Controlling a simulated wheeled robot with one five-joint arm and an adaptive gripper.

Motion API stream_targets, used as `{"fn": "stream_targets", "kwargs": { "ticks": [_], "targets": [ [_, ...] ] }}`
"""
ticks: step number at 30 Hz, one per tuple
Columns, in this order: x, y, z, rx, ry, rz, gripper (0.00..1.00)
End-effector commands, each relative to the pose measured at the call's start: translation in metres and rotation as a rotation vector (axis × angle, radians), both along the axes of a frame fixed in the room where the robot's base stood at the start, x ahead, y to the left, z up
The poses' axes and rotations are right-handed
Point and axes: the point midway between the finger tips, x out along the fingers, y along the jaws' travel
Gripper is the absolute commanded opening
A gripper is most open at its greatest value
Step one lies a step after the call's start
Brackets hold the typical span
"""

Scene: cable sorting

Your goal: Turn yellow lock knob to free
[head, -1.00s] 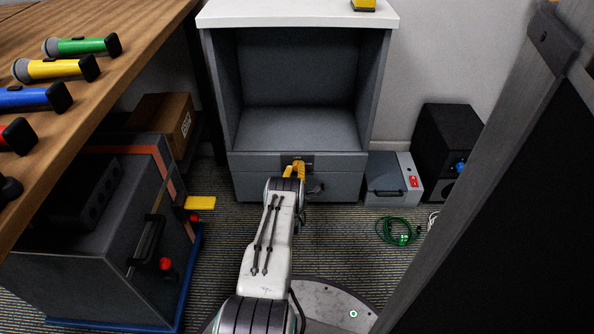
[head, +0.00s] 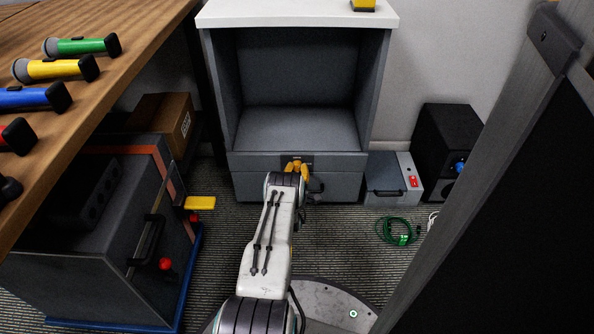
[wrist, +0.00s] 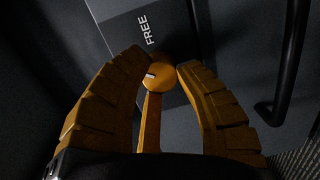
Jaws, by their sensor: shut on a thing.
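The yellow lock knob (wrist: 157,76) is round, with a short white mark near its left side. It sits on a dark plate (wrist: 125,28) with the word FREE printed above it, tilted in the wrist view. My gripper (wrist: 160,68) has orange ridged fingers, one on each side of the knob, shut on it. A narrow orange bar runs down from the knob; I cannot tell whether it is part of the knob or a finger. In the head view my gripper (head: 297,168) is at the upper front of the grey cabinet drawer (head: 345,162), and the knob is hard to make out there.
A dark curved handle (wrist: 287,80) stands right of the knob in the wrist view. A grey box (head: 388,182) and black speaker (head: 447,140) stand right of the cabinet. A green cable (head: 395,232) lies on the floor. The table (head: 130,20) edge is at left, a dark panel (head: 510,200) at right.

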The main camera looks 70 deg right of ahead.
Motion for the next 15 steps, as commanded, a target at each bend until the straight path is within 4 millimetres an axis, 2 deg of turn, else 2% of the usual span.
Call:
{"fn": "stream_targets", "kwargs": {
  "ticks": [15],
  "targets": [
    [0.0008, -0.0017, 0.003, 0.003, -0.031, -0.001, 0.0]
  ]
}}
